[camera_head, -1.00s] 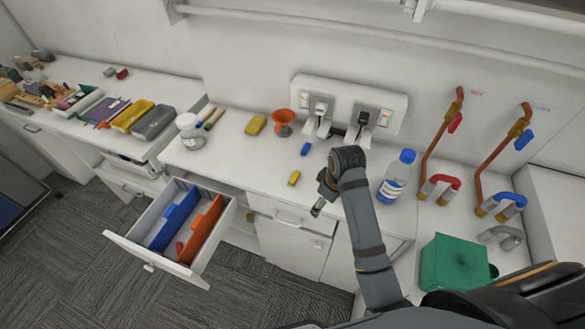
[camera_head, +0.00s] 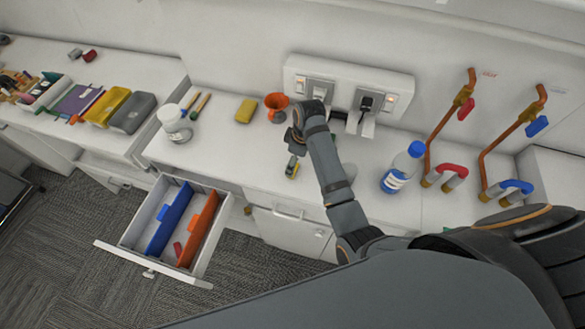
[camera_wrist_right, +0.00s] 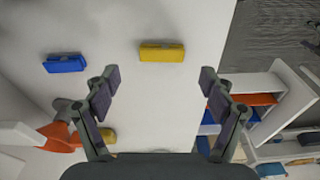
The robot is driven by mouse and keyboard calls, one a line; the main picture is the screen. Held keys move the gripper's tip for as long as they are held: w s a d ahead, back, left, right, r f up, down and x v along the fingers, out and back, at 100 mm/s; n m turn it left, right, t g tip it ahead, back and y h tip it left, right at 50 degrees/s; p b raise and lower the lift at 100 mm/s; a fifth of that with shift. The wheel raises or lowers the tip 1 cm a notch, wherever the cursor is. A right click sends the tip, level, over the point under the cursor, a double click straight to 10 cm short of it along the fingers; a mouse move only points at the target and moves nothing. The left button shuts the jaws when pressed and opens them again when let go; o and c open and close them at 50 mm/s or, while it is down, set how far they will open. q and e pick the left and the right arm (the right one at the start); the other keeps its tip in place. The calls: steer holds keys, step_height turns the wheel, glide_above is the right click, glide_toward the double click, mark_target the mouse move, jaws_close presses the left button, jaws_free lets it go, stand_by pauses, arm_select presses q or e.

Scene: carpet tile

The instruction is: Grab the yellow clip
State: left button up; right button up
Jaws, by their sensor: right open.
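The yellow clip (camera_wrist_right: 162,51) lies on the white counter in the right wrist view, beyond the two fingertips and roughly between them. In the head view, a small patch of the yellow clip (camera_head: 292,171) shows at the gripper's fingers, which partly hide it. My right gripper (camera_wrist_right: 153,80) is open, pointing down at the counter, with nothing between its fingers. It also shows in the head view (camera_head: 292,164). A blue clip (camera_wrist_right: 65,63) lies left of the yellow one in the wrist view; my arm hides it in the head view. My left gripper is not in view.
A blue-capped bottle (camera_head: 402,168) is right of my arm. An open drawer (camera_head: 215,248) with blue and orange dividers juts out at front left. The counter around the clip is mostly clear.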

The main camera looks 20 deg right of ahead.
step_height(320, 180, down, 3)
steer(key=shift+r+p, duration=0.2)
steer(key=shift+p, duration=0.5)
steer(key=shift+a+f, duration=0.2)
steer(key=shift+f, duration=0.55)
steer(key=c, duration=0.9)
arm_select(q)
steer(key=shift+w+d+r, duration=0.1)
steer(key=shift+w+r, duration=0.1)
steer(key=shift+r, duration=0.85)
arm_select(e)
steer(key=shift+o, duration=0.2)
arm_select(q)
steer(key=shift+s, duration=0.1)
